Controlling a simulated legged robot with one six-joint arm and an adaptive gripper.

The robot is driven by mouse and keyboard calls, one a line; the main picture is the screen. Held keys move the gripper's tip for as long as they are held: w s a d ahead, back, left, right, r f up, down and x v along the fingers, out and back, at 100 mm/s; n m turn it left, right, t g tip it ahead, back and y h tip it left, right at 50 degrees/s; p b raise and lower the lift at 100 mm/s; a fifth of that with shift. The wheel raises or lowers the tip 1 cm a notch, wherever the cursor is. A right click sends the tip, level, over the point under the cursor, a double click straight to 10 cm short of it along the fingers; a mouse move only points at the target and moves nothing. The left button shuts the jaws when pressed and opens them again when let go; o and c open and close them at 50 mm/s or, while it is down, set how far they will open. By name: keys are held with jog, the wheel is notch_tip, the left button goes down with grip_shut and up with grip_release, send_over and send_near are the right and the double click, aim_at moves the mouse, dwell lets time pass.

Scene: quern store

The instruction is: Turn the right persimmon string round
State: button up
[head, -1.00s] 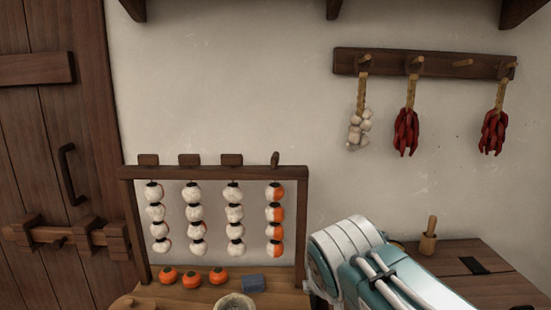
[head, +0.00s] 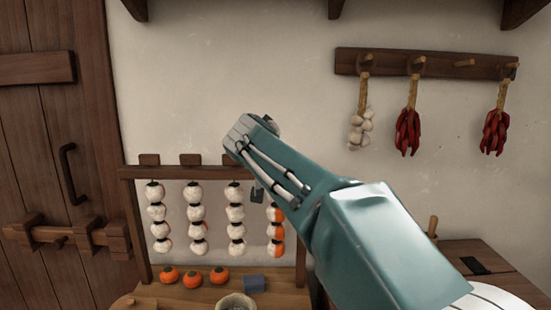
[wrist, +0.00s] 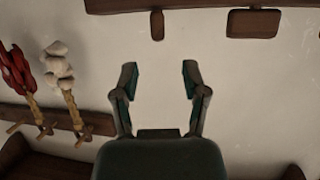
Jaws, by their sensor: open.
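The right persimmon string (head: 276,232) hangs at the right end of a wooden frame (head: 140,230) in the head view. Its fruits are white on the left and orange on the right; my arm hides its upper part. In the wrist view, its wooden tab (wrist: 157,26) stands edge-on, narrow, at the frame's bar. My gripper (wrist: 158,80) is open and empty, the tab lined up between its fingers but beyond the tips. In the head view my gripper is mostly hidden behind my arm. The neighbouring tab (wrist: 254,23) lies flat-on to the right.
Three mostly white strings (head: 196,215) hang left of it. Loose persimmons (head: 194,279), a blue block (head: 254,283) and a bowl (head: 236,301) are on the bench below. A wall rack (head: 430,65) holds garlic (head: 361,128) and red peppers (head: 407,130) at right.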

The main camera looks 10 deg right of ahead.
jog(key=x, duration=0.9)
jog(key=shift+s, duration=0.1)
grip_shut()
